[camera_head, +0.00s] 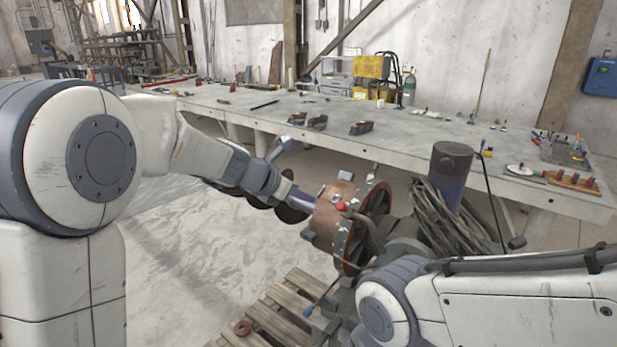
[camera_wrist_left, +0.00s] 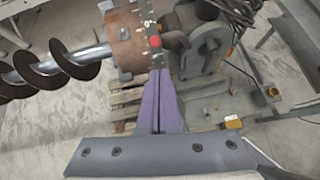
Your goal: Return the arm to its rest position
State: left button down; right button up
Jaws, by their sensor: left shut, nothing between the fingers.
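My left gripper (camera_head: 303,203) reaches in from the left, its fingers closed together and empty. In the left wrist view the purple fingers (camera_wrist_left: 160,78) meet and point at the rusty drum of the positioner. The positioner (camera_head: 327,222) has a drum with a marked scale and a red knob (camera_head: 341,206). In the left wrist view the drum (camera_wrist_left: 128,45) and red knob (camera_wrist_left: 155,41) lie just beyond the fingertips; I cannot tell whether they touch. The auger (camera_wrist_left: 62,62), a dark screw on a steel shaft, extends left from the drum. My right gripper is not visible.
A long grey workbench (camera_head: 235,101) with tools runs along the back. A motor with coiled cable (camera_head: 452,215) stands right of the drum. A wooden pallet (camera_head: 290,305) lies below on the floor. Open floor (camera_head: 190,255) lies to the left.

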pick_arm(q)
jog(key=s+d+f+m+g, duration=0.2)
jog(key=s+d+m+g, duration=0.15)
jog(key=s+m, duration=0.55)
jog(key=s+d+f+m+g, duration=0.2)
jog(key=s+d+f+m, duration=0.15)
jog(key=s+m, duration=0.5)
jog(key=s+a+f+m+g+y, duration=0.1)
jog(key=s+a+f+m+y, duration=0.1)
jog(key=s+m, duration=0.6)
jog(key=s+a+f+m+g+y, duration=0.1)
jog(key=s+a+f+m+y, duration=0.2)
jog(key=s+a+m, duration=0.2)
jog(key=s+m, duration=0.3)
jog(key=s, duration=0.4)
jog(key=shift+m+y, duration=0.35)
jog(key=shift+y, duration=0.05)
jog(key=shift+a, duration=0.1)
